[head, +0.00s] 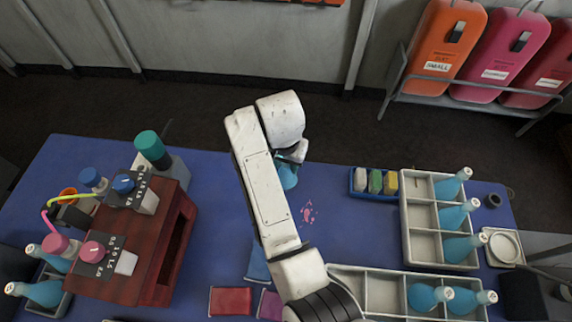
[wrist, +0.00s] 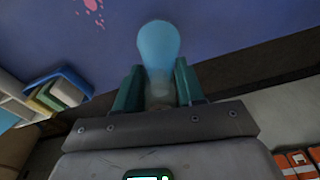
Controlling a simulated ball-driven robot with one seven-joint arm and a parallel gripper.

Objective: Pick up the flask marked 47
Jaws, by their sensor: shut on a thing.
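My gripper (wrist: 158,92) is shut on a light blue flask (wrist: 158,45), which sits between its two green fingers in the wrist view. In the head view the held flask (head: 288,178) is partly hidden by my arm, over the blue table. No number can be read on it. Other blue flasks stand in the upper right rack (head: 407,215), in the lower right rack (head: 345,283) and in a small rack (head: 68,303) at the far left; I cannot read their marks.
A dark red wooden stand (head: 130,270) with bottles and labels is on the left. A blue tray with coloured blocks (head: 375,182) lies right of my arm. Red and purple mats (head: 231,301) lie at the front. The blue table (head: 330,235) is clear around a pink stain (head: 308,211).

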